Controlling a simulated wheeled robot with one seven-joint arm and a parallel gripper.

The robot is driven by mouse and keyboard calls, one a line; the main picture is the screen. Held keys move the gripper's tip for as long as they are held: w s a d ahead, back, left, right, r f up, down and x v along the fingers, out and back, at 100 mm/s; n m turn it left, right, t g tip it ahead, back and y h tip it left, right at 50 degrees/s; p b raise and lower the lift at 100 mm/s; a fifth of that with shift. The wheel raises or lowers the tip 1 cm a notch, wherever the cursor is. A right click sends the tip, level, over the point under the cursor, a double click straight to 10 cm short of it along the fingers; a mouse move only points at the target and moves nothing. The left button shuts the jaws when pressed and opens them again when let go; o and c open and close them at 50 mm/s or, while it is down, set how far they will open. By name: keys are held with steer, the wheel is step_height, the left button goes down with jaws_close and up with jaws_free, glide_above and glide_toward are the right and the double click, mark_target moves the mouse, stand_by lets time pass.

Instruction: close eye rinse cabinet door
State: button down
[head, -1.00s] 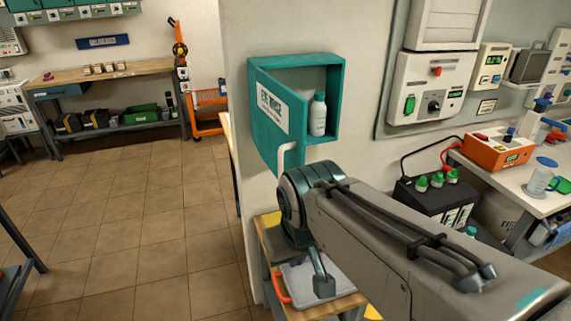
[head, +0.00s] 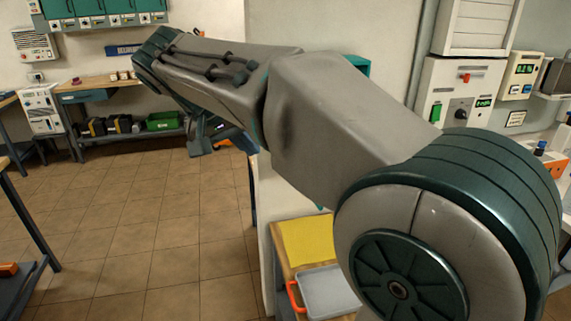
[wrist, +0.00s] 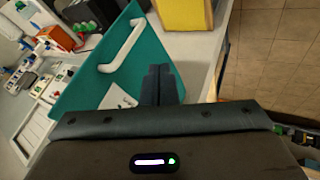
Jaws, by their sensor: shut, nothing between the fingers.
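The teal eye rinse cabinet (head: 357,66) is mostly hidden behind my arm in the head view; only an upper corner shows clearly. In the wrist view its teal door (wrist: 85,75) fills the upper left, with a white handle (wrist: 125,45) and part of a white label. My gripper (wrist: 159,69) is shut and empty. Its fingertips overlap the door's right edge in the wrist view; I cannot tell whether they touch it. How far the door stands open is hidden in the head view.
Wall control boxes (head: 460,95) are at right. Tiled floor (head: 160,230) is open at left, with a workbench (head: 105,88) behind.

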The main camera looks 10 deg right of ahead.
steer(key=w+d+f+p, duration=0.2)
steer(key=d+f, duration=0.4)
steer(key=d, duration=0.2)
steer(key=shift+w+f, duration=0.2)
steer(key=shift+f, duration=0.15)
steer(key=shift+d, duration=0.15)
